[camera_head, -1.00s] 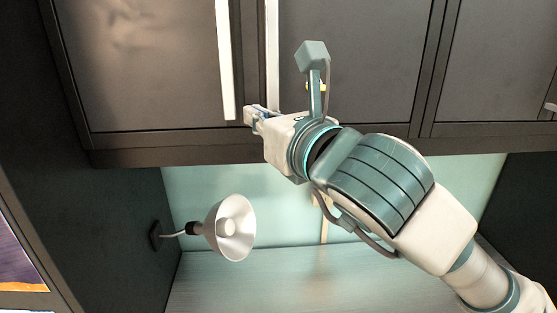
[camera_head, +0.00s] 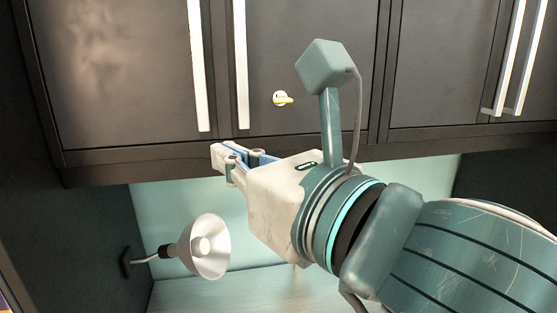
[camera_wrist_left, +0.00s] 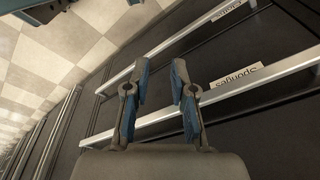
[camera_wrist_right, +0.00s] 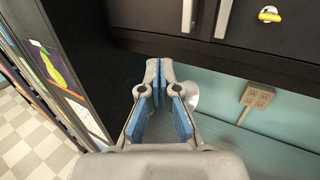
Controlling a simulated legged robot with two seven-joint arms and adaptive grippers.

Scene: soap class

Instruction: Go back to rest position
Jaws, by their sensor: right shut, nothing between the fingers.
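My right gripper (camera_head: 224,155) is in the middle of the head view, in front of the lower edge of the dark wall cabinet (camera_head: 110,80). It is shut and holds nothing. In the right wrist view its blue-padded fingers (camera_wrist_right: 160,70) meet at the tips, apart from the cabinet handles. My left gripper (camera_wrist_left: 160,70) shows only in the left wrist view. Its two fingers are apart with nothing between them, above dark drawer fronts with long metal handles. The left arm is out of the head view.
A lamp (camera_head: 207,247) sticks out below the cabinet. A yellow and white knob-like piece (camera_head: 281,98) is on a closed door. A power outlet (camera_wrist_right: 257,97) is on the pale back wall. A "Sponges" label (camera_wrist_left: 236,80) marks a drawer. Checkered floor (camera_wrist_left: 60,50) is clear at left.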

